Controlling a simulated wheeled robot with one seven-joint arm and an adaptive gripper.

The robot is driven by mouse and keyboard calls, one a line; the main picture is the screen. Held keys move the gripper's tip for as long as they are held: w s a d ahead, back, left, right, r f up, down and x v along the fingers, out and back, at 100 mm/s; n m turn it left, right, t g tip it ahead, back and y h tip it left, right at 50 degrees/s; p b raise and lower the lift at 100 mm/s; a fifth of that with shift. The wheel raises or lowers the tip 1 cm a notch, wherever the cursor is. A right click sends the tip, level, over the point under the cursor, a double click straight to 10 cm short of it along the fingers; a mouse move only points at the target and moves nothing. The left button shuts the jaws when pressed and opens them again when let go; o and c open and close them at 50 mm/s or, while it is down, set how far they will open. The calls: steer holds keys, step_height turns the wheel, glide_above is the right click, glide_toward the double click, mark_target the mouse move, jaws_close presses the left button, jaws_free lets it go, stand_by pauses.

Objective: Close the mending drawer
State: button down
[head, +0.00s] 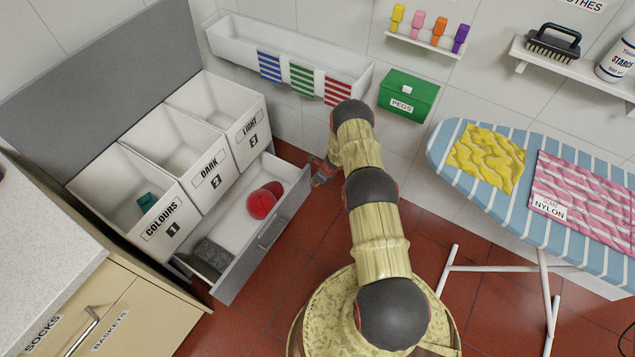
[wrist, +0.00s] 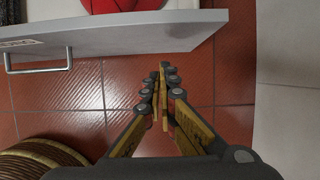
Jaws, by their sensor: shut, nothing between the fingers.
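The mending drawer (head: 228,249) stands open below the three labelled bins in the head view. Red round items and a grey piece lie inside it. Its grey front panel and bar handle (head: 272,233) face the floor area to the right. My gripper (head: 318,172) is near the far right end of the drawer front, partly hidden by my arm. In the wrist view, the drawer front (wrist: 130,36) crosses the top, with its handle (wrist: 38,68) at the left. My gripper (wrist: 162,70) is shut and empty, just outside the front panel; contact cannot be told.
Bins marked Colours (head: 165,228), Dark (head: 212,178) and Light (head: 250,128) stand above the drawer. A green pegs box (head: 410,92) is on the wall. An ironing board (head: 500,212) stands at the right. Red tiled floor (head: 255,318) is clear before the drawer.

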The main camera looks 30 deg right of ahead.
steer(key=shift+w+a+f+b, duration=0.15)
steer(key=shift+w+a+b, duration=0.2)
steer(key=shift+w, duration=0.3)
steer(key=shift+w+a+f+b, duration=0.2)
steer(key=shift+w+a+b, duration=0.1)
steer(key=shift+w, duration=0.4)
steer(key=shift+w+a+f+b, duration=0.15)
steer(key=shift+w+a+b, duration=0.15)
steer(key=shift+w, duration=0.35)
steer(key=shift+w+a, duration=0.1)
